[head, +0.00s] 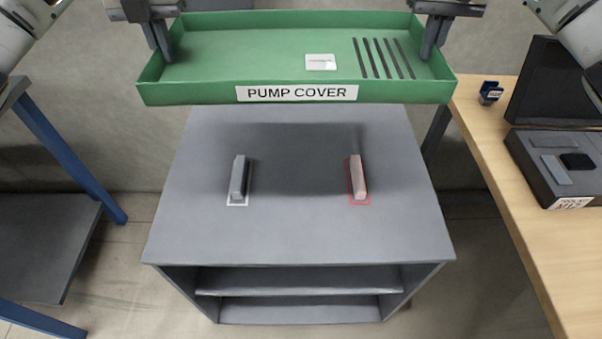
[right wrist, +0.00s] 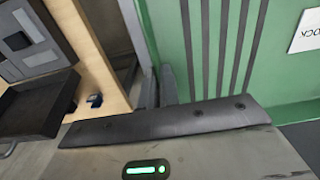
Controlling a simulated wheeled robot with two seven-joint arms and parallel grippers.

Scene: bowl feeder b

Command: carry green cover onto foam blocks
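The green cover (head: 250,40), a shallow tray-like part labelled PUMP COVER, hangs level above the back of the grey cabinet (head: 300,230), with its shadow on the top. My left gripper (head: 163,52) is shut on its left wall. My right gripper (head: 433,50) is shut on its right wall; in the right wrist view the fingers (right wrist: 160,88) meet the cover's edge beside the slots (right wrist: 220,45). Two foam blocks stand apart on the cabinet top, nearer the front than the cover: a grey one (head: 238,176) in a white outline and a pinkish one (head: 358,176) in a red outline.
A blue-legged grey bench (head: 40,240) stands at left. The cabinet top is otherwise clear.

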